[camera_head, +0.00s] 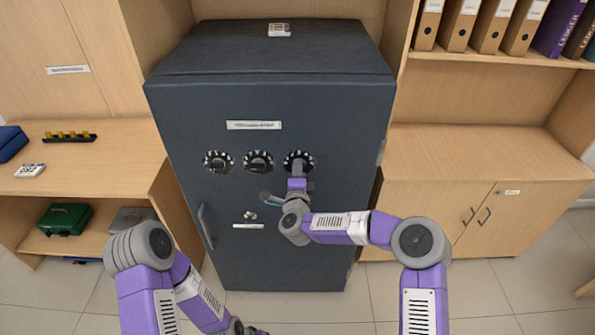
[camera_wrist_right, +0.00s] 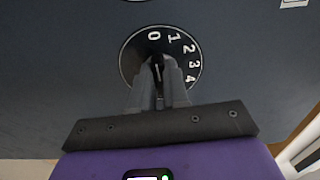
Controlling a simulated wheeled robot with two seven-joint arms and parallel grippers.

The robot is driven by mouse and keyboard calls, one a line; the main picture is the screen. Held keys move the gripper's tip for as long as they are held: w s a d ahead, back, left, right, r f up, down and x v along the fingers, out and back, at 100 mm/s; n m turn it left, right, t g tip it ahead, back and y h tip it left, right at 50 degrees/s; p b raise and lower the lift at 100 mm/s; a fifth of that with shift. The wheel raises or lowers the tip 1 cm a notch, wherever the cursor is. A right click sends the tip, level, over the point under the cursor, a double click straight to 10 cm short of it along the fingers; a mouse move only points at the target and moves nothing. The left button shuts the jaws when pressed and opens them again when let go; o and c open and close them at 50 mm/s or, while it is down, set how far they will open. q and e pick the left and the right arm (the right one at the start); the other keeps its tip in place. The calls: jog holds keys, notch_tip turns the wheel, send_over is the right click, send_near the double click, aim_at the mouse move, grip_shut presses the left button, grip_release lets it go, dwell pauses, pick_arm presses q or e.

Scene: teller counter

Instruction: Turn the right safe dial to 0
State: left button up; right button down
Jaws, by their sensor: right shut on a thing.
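The dark safe (camera_head: 270,120) stands upright with a row of three black dials on its door. The right safe dial (camera_head: 299,161) is the one at my right gripper (camera_head: 298,168). In the right wrist view the dial (camera_wrist_right: 190,58) shows 0 at its top, with 1, 2, 3 and 4 running down its right side. My right gripper (camera_wrist_right: 160,68) is shut on the dial's knob, whose white line points up, roughly toward the 0. The fingers hide the lower part of the dial. My left arm is low at the left, its gripper out of the picture.
The left dial (camera_head: 218,161) and middle dial (camera_head: 258,161) sit beside it, free of my arms. A door handle (camera_head: 206,226) and a keyhole (camera_head: 250,215) are lower on the door. Wooden cabinets (camera_head: 480,190) flank the safe.

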jog(key=c, duration=1.1)
grip_release()
jog(key=shift+s, duration=0.1)
jog(key=s, duration=0.7)
jog(key=shift+s+p, duration=0.25)
jog(key=shift+p, duration=0.05)
